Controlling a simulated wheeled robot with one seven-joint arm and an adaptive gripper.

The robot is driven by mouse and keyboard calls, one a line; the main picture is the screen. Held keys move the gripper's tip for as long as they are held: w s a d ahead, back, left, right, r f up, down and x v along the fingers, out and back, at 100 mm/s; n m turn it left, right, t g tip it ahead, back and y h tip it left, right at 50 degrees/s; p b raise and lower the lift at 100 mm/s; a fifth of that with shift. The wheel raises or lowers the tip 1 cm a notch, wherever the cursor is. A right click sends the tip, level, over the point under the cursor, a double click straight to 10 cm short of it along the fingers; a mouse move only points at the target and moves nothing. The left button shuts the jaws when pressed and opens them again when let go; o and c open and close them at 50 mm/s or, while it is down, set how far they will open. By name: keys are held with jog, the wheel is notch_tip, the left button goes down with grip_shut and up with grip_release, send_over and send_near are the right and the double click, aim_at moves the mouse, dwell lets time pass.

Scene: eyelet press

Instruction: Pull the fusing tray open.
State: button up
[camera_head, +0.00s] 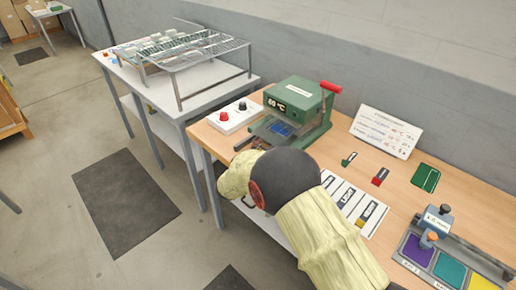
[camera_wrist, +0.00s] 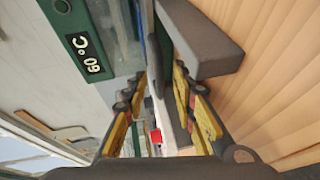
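The green press (camera_head: 296,108) stands on the wooden bench, with a "60 °C" display on its front and a red-handled lever at its side. Its fusing tray (camera_head: 262,134) shows low at the front, with a blue piece (camera_head: 284,129) on or above it. In the head view my wrist covers the tray's front edge and my gripper's fingers. In the wrist view my gripper (camera_wrist: 158,78) has its yellow-padded fingers apart, with a dark grey bar between them. A dark grey block (camera_wrist: 205,45) is beside the right finger. Contact with the tray handle is unclear.
A white control box (camera_head: 234,116) with red and black knobs sits left of the press. A table with a wire rack (camera_head: 205,55) stands left.

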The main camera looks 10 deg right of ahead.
jog(key=shift+c, duration=1.2)
jog(key=c, duration=0.4)
grip_shut()
